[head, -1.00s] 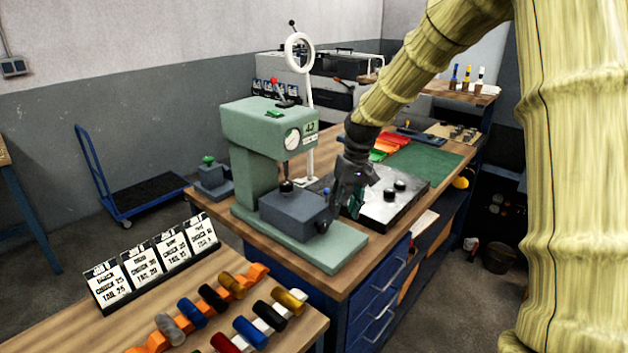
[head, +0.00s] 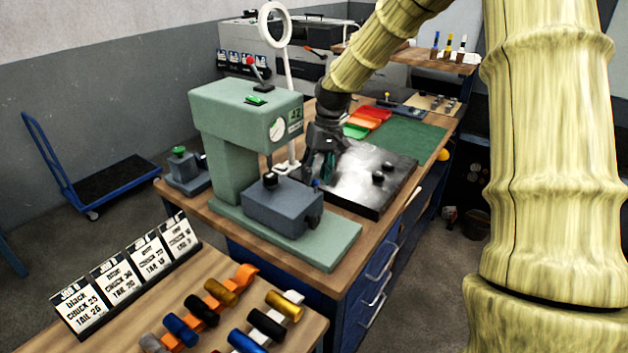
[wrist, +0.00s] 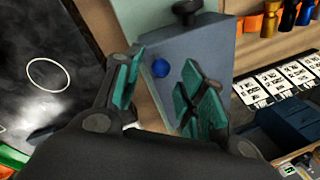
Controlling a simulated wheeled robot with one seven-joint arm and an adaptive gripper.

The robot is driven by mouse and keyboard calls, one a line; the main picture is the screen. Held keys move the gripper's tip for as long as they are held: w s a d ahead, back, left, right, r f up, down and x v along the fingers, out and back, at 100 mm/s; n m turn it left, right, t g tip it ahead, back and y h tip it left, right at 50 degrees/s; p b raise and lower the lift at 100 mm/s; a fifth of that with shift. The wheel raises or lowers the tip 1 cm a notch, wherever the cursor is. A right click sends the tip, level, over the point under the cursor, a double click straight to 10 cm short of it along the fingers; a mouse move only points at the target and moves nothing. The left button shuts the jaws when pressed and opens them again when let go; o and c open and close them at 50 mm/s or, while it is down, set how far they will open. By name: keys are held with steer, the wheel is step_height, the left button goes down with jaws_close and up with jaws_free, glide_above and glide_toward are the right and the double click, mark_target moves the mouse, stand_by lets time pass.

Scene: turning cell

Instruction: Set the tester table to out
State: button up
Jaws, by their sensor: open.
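The green tester (head: 245,110) stands on the wood-topped bench. Its table is a grey-blue block (head: 283,209) on the green base, with a black knob on top. A small blue knob (wrist: 160,68) sticks out of the block's side facing my gripper. My gripper (head: 318,180) is open, pointing down beside the block's right rear side. In the wrist view my gripper (wrist: 168,92) has its teal-padded fingers spread, with the blue knob seen in the gap between them. I cannot tell whether the fingers touch it. The block's far side is hidden.
A white ring lamp (head: 275,25) stands behind the tester. Job cards (head: 130,265) and coloured cylinders (head: 222,292) are on the front table. A green mat (head: 405,142) lies farther back.

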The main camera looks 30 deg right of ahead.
steer(key=shift+s+a+f, duration=0.1)
steer(key=shift+s+f, duration=0.35)
steer(key=shift+f, duration=0.2)
steer(key=shift+a+f, duration=0.1)
steer(key=shift+f, duration=0.2)
steer(key=shift+w+f+p, duration=0.25)
steer(key=shift+f+p, duration=0.05)
steer(key=shift+f, duration=0.2)
steer(key=shift+s+r, duration=0.1)
steer(key=shift+a, duration=0.1)
jaws_close()
